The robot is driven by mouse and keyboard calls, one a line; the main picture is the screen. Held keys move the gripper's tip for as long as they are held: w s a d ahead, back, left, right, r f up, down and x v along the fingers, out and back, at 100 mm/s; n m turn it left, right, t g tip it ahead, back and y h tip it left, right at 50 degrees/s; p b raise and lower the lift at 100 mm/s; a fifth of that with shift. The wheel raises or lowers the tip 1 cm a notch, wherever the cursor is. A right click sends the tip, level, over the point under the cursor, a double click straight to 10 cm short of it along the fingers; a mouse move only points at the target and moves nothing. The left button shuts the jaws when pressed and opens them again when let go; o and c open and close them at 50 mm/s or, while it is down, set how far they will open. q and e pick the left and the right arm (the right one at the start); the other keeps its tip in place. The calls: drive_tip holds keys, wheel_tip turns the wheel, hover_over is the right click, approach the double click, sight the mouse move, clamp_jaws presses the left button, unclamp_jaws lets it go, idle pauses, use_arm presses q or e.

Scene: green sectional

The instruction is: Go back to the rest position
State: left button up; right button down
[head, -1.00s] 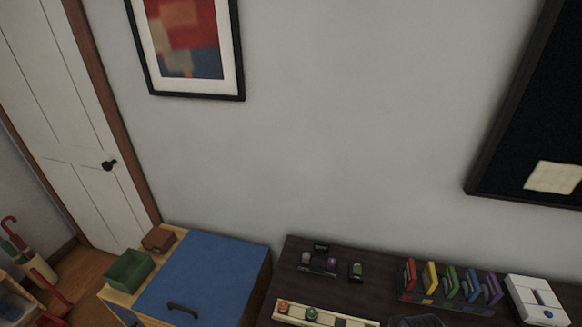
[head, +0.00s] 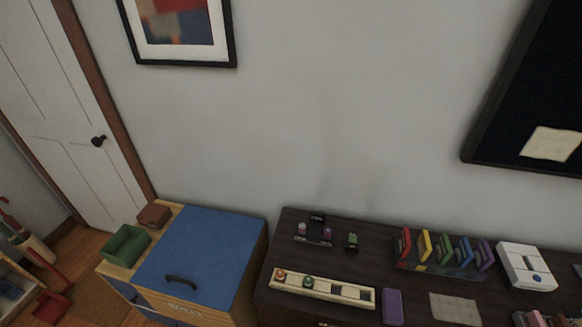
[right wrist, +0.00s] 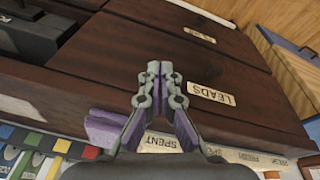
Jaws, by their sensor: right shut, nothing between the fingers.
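My right gripper (right wrist: 153,68) shows in the right wrist view. Its two grey fingers with purple pads meet at the tips, with nothing between them. It is in front of dark wooden drawer fronts (right wrist: 130,50), one with a label reading LEADS (right wrist: 211,94). Whether the tips touch the wood I cannot tell. Neither gripper shows in the head view, and my left gripper is not seen at all.
In the head view, a dark cabinet top (head: 340,265) holds a cream strip tray (head: 322,288), a purple block (head: 392,306), a rack of coloured cards (head: 440,268) and a white device (head: 526,267). A blue-lidded box (head: 205,250) and green bin (head: 127,244) stand left.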

drive_tip(key=s+d+f+g+b, duration=0.1)
drive_tip(key=s+f+b, duration=0.2)
drive_tip(key=s+f, duration=1.7)
wheel_tip(320, 180, down, 3)
drive_tip(key=shift+d+r, duration=0.1)
drive_tip(key=shift+d, duration=0.1)
